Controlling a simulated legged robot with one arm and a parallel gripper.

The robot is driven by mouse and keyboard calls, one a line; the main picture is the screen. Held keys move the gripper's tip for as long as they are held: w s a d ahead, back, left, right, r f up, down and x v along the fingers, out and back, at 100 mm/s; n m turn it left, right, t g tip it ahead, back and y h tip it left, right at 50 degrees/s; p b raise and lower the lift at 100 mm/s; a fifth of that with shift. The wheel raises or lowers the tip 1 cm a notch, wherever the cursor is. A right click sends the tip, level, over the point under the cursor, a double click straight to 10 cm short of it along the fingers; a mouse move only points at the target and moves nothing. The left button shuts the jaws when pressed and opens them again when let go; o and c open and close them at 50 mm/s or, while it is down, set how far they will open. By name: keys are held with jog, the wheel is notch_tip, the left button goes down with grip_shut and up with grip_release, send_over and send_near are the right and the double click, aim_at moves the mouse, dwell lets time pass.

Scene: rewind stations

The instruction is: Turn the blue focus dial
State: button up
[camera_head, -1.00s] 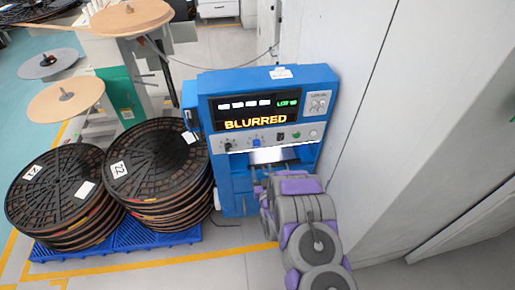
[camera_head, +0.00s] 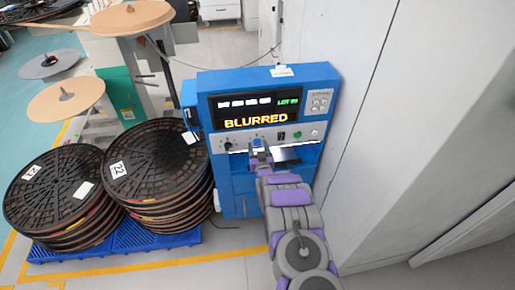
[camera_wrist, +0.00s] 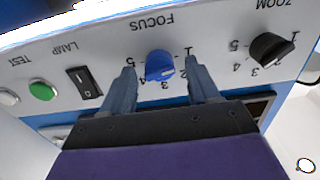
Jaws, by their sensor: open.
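The blue focus dial (camera_wrist: 159,66) sits on the white panel under the word FOCUS, with numbers around it, upside down in the wrist view. My gripper (camera_wrist: 162,75) is open, with one finger on each side of the dial. I cannot tell whether either finger touches it. In the head view, my gripper (camera_head: 260,150) is at the front panel of the blue machine (camera_head: 232,195), and the dial (camera_head: 257,142) shows just above it. The machine's screen (camera_head: 256,112) reads BLURRED in yellow, with LOT in green.
The black zoom dial (camera_wrist: 271,49), lamp switch (camera_wrist: 84,82) and green test button (camera_wrist: 42,91) share the panel. Stacked black reels (camera_head: 158,165) stand left on a blue pallet (camera_head: 160,238). A grey-white wall (camera_head: 365,130) rises close on the right.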

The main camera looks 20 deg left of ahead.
jog(key=shift+w+a, duration=0.15)
jog(key=shift+w, duration=0.1)
jog(key=c, duration=1)
